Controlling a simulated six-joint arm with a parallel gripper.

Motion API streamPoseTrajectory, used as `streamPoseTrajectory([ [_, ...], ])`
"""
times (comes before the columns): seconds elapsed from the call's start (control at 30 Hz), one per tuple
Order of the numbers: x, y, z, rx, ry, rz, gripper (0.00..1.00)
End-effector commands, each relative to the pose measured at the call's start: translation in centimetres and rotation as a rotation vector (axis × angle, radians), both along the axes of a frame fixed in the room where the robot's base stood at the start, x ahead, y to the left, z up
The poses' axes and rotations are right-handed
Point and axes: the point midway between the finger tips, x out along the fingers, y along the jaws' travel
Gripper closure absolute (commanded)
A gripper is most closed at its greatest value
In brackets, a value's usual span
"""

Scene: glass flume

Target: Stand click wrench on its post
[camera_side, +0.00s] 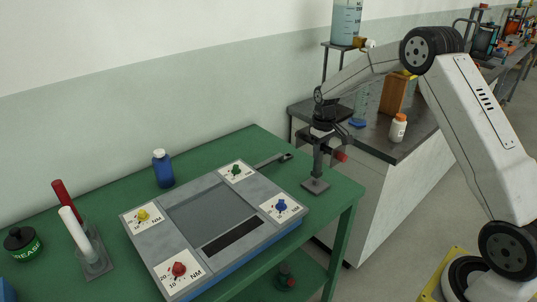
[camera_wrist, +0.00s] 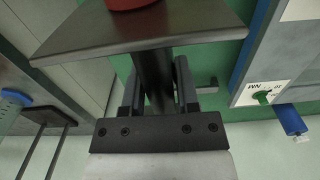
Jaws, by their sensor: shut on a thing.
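My gripper (camera_side: 318,146) points down over the right end of the green table and is shut on a dark shaft. In the wrist view the shaft (camera_wrist: 153,75) runs between the two fingers, and a flat metal plate (camera_wrist: 140,32) hides its far part. In the side view a small square plate (camera_side: 315,186) is below the gripper, by the table's right corner. A red-ended part (camera_side: 340,156) sticks out to the right of the fingers. I cannot tell which of these parts belong to the click wrench and which to its post, nor whether the plate touches the table.
A grey panel (camera_side: 210,212) with coloured knobs on NM cards fills the table's middle. A short grey bar (camera_side: 272,161) sticks out near its green knob. A blue bottle (camera_side: 163,170), a holder with red and white cylinders (camera_side: 96,262) and a bench with a white bottle (camera_side: 397,129) stand around.

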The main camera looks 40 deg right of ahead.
Motion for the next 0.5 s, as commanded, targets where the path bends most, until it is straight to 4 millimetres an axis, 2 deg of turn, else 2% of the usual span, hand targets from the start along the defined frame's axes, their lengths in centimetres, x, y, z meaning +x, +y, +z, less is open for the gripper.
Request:
streamPoseTrajectory([
  [0.5, 0.08, -0.02, -0.84, -0.001, -0.004, 0.0, 1.0],
])
